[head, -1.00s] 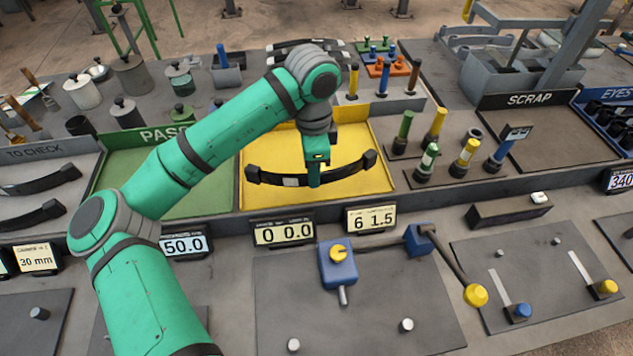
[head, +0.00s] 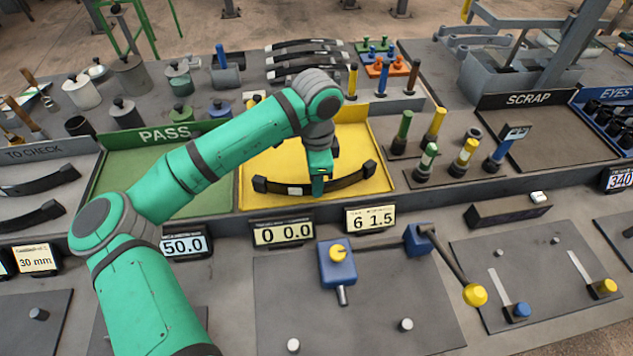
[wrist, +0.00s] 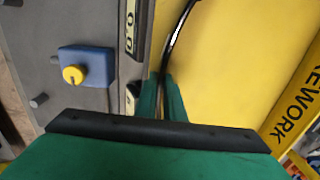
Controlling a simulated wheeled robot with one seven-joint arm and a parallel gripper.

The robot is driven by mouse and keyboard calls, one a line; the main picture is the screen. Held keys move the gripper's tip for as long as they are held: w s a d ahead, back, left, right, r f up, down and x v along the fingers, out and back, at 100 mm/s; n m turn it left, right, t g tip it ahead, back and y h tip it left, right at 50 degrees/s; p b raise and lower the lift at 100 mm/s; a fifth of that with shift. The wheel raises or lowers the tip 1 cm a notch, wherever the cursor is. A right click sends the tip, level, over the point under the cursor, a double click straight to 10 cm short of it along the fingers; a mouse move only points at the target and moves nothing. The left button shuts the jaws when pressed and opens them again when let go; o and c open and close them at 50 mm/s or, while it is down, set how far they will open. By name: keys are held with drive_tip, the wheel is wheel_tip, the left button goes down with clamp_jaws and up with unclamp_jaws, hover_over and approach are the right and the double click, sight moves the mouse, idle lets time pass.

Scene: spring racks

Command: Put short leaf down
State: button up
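The short leaf is a dark, curved spring strip (head: 345,182) with thick dark ends and a pale label left of its middle. It lies level across the front half of the yellow tray (head: 262,155), marked REWORK in the wrist view (wrist: 285,50). My gripper (head: 319,190) points down at the leaf's middle. In the wrist view its green fingers (wrist: 162,82) are on either side of the strip (wrist: 172,45), closed on it. The leaf is low over the tray floor; I cannot tell whether it touches.
The green PASS tray (head: 125,175) adjoins on the left, with the TO CHECK tray (head: 45,165) beyond. Coloured pegs (head: 430,155) stand to the right, before the SCRAP tray (head: 540,140). Display boxes (head: 283,232) line the front edge. Several dark leaves (head: 300,58) lie behind.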

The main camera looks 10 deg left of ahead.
drive_tip(key=o, duration=0.3)
drive_tip(key=shift+r, duration=0.15)
wheel_tip(320, 180, up, 12)
idle(0.4)
idle(0.5)
